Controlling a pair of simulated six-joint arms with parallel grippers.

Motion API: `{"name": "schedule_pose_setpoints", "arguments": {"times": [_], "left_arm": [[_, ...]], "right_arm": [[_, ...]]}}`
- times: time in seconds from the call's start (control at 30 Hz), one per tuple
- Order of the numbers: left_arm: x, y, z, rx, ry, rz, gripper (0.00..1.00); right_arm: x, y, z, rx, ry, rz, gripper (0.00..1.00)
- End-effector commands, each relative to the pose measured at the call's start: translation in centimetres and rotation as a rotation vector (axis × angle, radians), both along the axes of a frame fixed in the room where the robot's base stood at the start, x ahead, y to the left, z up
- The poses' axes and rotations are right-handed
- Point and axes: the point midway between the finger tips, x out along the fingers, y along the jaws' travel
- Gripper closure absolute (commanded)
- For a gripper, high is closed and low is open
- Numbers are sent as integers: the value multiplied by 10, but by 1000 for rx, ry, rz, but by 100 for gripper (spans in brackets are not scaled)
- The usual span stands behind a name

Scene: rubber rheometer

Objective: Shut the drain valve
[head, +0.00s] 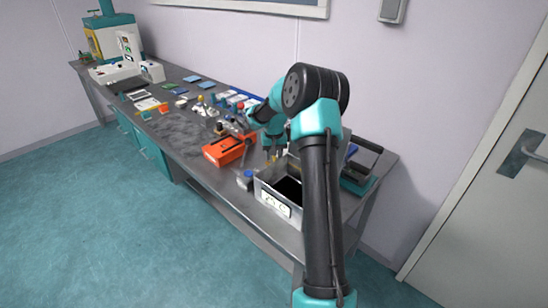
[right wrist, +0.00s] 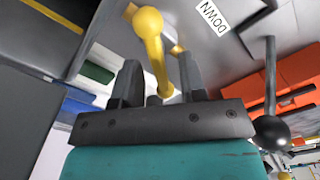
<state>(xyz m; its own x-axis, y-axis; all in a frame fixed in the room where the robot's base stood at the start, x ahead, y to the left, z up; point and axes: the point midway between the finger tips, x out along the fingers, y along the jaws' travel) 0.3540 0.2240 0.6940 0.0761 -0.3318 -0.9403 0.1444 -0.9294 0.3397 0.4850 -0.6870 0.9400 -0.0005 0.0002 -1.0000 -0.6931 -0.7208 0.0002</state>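A yellow lever with a rounded end (right wrist: 149,22), probably the drain valve's handle, shows in the right wrist view. It runs from the top of the picture down between the fingers of my right gripper (right wrist: 159,68). The fingers stand apart on either side of the lever; gaps show, and I cannot tell whether either finger touches it. In the head view my right gripper (head: 272,147) hangs over the bench just behind the open metal box (head: 264,189), partly hidden by my arm. The valve body is not clearly visible. My left gripper is not in view.
A black ball-ended lever (right wrist: 271,128) stands right of the gripper, near an orange case (head: 222,151). A "DOWN" label (right wrist: 212,15) is on the grey surface. Several small items crowd the bench behind; the bench's left part (head: 165,125) is more open.

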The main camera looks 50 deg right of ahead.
Motion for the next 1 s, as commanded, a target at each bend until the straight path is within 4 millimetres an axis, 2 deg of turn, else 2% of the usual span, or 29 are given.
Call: {"name": "schedule_pose_setpoints", "arguments": {"times": [0.13, 0.43, 0.83, 1.0], "left_arm": [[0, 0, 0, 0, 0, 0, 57], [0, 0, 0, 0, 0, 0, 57], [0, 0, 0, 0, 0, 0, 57], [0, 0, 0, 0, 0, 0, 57]], "right_arm": [[0, 0, -10, 0, 0, 0, 62], [0, 0, -11, 0, 0, 0, 62], [0, 0, -11, 0, 0, 0, 100], [0, 0, -11, -1, -1, -1, 100]]}}
